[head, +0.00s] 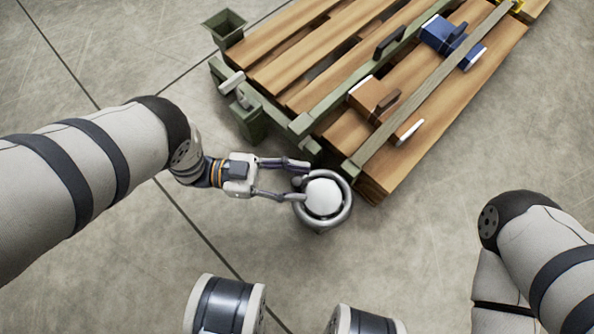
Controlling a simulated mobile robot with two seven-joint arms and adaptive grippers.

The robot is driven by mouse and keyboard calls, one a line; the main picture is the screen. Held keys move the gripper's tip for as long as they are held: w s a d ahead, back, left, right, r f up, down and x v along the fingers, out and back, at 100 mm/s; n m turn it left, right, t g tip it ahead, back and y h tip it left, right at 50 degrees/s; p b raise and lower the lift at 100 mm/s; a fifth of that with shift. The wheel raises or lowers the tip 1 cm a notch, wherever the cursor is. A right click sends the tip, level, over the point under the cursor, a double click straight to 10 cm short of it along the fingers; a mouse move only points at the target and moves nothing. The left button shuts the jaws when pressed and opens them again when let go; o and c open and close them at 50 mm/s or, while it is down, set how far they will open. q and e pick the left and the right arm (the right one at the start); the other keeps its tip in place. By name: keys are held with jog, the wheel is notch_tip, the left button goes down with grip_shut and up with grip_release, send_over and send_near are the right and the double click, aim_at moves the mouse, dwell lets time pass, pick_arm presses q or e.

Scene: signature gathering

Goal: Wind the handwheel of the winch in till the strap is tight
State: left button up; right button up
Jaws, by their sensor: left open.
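The handwheel (345,209), a grey ring around a white domed hub (323,196), is at the near corner of a wooden pallet. My left gripper (302,181) is open, its two fingers reaching to the left side of the wheel. One fingertip is by a small dark round knob (297,182) at the rim; I cannot tell whether it touches. The winch body beneath the wheel is mostly hidden. A greenish strap or bar (432,88) runs lengthwise over the pallet; its tightness cannot be told. My right gripper is out of view.
The slatted pallet (290,42) carries a blue book-like block (441,34) and a brown one (372,98). A green open box (225,27) and green brackets (247,117) are at its left end. The concrete floor around is clear.

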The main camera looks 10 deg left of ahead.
pick_arm(q)
jog(key=s+a, duration=0.1)
jog(key=a, duration=1)
jog(key=shift+s+a, duration=0.2)
